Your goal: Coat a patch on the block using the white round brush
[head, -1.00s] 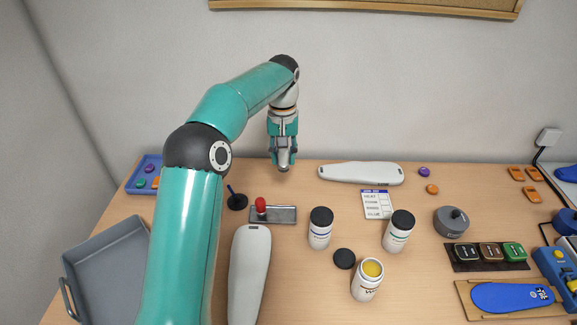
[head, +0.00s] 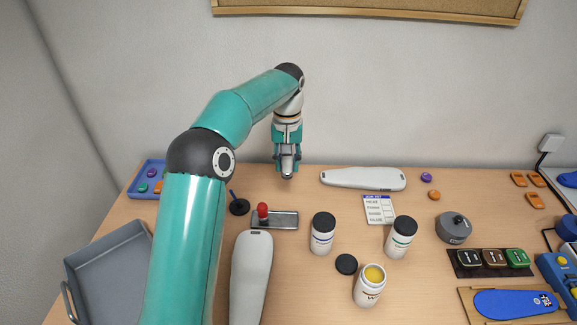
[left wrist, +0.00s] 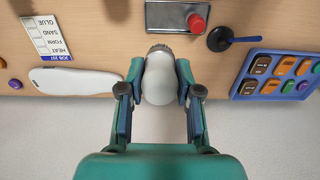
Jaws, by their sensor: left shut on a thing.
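My left gripper (head: 288,174) hangs near the back edge of the table. In the left wrist view it (left wrist: 159,85) is shut on a white rounded thing with a dark bristly end, which looks like the white round brush (left wrist: 159,80). In the head view the brush is mostly hidden by the gripper. Two long pale forms could be the block: one (head: 363,179) lies at the back, right of the gripper, and the other (head: 251,275) lies at the front. Which one is meant I cannot tell. The gripper is apart from both. My right gripper is not in view.
An open jar with yellow contents (head: 369,287), a black lid (head: 346,264) and two capped bottles (head: 322,234) (head: 400,238) stand mid-table. A grey tray (head: 85,265) is at left.

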